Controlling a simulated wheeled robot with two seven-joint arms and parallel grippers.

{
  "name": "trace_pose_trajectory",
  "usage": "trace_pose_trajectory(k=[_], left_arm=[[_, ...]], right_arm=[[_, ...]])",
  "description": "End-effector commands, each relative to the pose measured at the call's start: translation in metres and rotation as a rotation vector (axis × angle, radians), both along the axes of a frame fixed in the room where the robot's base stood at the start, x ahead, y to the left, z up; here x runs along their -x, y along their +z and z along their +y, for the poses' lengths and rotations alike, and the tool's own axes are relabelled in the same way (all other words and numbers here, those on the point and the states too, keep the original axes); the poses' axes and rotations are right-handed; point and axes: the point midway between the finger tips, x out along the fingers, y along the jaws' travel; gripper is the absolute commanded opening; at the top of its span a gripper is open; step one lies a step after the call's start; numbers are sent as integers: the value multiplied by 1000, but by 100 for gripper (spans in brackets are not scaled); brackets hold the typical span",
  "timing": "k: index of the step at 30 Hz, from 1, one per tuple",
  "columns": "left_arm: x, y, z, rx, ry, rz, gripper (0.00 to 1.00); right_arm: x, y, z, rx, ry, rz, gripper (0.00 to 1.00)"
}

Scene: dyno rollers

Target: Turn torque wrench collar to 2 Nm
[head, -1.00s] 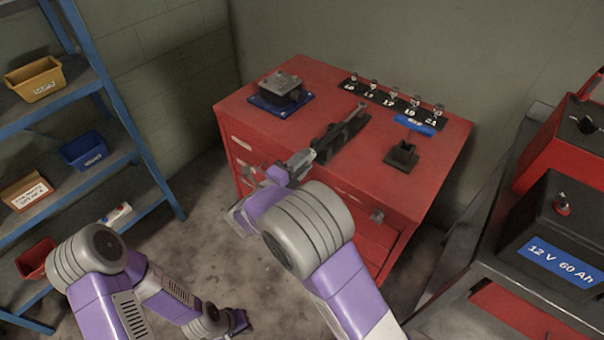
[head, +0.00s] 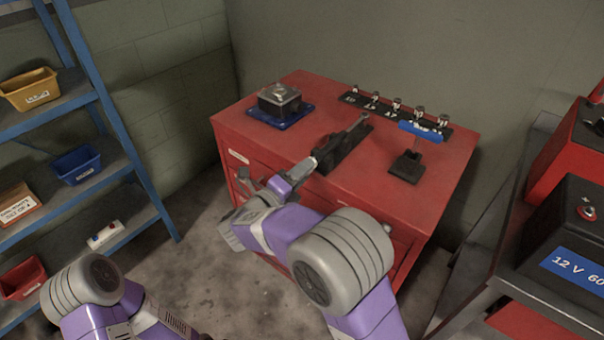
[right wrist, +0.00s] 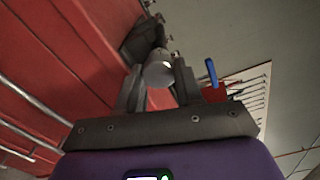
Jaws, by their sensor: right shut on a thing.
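The torque wrench (head: 348,133) lies in a black cradle (head: 347,152) on top of the red cabinet, its near handle end pointing toward me over the front edge. My right gripper (head: 292,177) is shut on that near end, at the collar. In the right wrist view the round grey end (right wrist: 160,73) sits between the two fingers (right wrist: 158,88). The collar's scale cannot be read. My left arm is at the lower left; its gripper is outside the head view.
The red cabinet (head: 255,150) also carries a grey device on a blue base (head: 280,105), a row of sockets (head: 397,105) and a blue-handled tool in a black stand (head: 407,167). A blue shelf (head: 110,150) stands left; a 12 V battery (head: 575,225) sits right.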

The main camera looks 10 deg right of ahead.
Motion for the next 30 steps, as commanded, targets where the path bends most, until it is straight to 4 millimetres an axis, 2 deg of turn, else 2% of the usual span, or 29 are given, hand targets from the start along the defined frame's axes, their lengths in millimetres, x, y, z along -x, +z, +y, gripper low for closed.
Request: trace_pose_trajectory(k=[5, 6, 10, 20, 30], left_arm=[[0, 0, 0, 0, 0, 0, 0], [0, 0, 0, 0, 0, 0, 0], [0, 0, 0, 0, 0, 0, 0], [0, 1, 0, 0, 0, 0, 0], [0, 13, 0, 0, 0, 0, 0]], right_arm=[[0, 0, 1, 0, 2, 0, 5], [0, 0, 1, 0, 2, 0, 42], [0, 0, 1, 0, 1, 1, 62], [2, 0, 3, 0, 2, 1, 62], [33, 1, 44, 2, 4, 2, 62]])
